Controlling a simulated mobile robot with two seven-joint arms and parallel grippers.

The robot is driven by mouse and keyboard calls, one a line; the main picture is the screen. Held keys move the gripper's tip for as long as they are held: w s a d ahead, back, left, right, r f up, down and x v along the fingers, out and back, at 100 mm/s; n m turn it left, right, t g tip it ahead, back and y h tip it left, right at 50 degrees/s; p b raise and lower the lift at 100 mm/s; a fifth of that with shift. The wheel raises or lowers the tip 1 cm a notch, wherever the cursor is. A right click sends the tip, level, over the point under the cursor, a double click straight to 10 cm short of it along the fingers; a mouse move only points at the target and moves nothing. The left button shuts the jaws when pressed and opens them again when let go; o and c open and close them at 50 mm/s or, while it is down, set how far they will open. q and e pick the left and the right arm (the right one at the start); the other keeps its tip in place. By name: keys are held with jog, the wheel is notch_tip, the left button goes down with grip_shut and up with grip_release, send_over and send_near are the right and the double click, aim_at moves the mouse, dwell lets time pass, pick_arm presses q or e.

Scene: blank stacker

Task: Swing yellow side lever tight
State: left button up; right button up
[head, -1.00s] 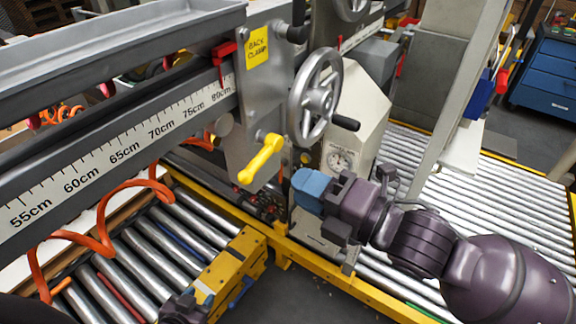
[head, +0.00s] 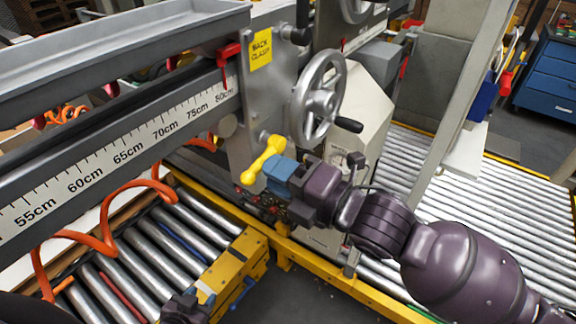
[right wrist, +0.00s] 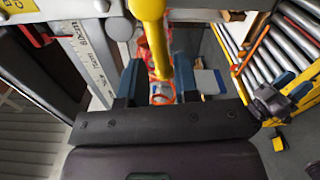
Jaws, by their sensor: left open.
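The yellow side lever (head: 264,159) is on the side of the grey clamp plate (head: 268,98), slanting down to the left to a round knob. My right gripper (head: 276,172) is beside the lever, its blue fingers overlapping the lever's lower right side in the head view. My left gripper (head: 222,293) is low at the bottom, apart from the lever, open.
A silver handwheel (head: 318,97) stands just above and right of the lever. The ruler rail (head: 125,150) runs off to the left. An orange coiled hose (head: 105,232) hangs over the rollers. A yellow frame beam (head: 320,270) runs below my right arm.

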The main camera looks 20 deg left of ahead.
jog(key=w+f+n+b, duration=0.4)
jog(key=w+n+b, duration=0.25)
jog(key=n, duration=1.05)
pick_arm(q)
jog(key=shift+w+d+f+p, duration=0.1)
jog(key=shift+w+f+p, duration=0.3)
jog(key=shift+f, duration=0.35)
jog(key=shift+w+f+p, duration=0.25)
jog(key=shift+w+f, duration=0.15)
jog(key=shift+f, duration=0.35)
pick_arm(e)
jog(key=v, duration=0.8)
jog(key=shift+s+d+m, duration=0.25)
jog(key=shift+s+m, duration=0.05)
jog(key=shift+s, duration=0.25)
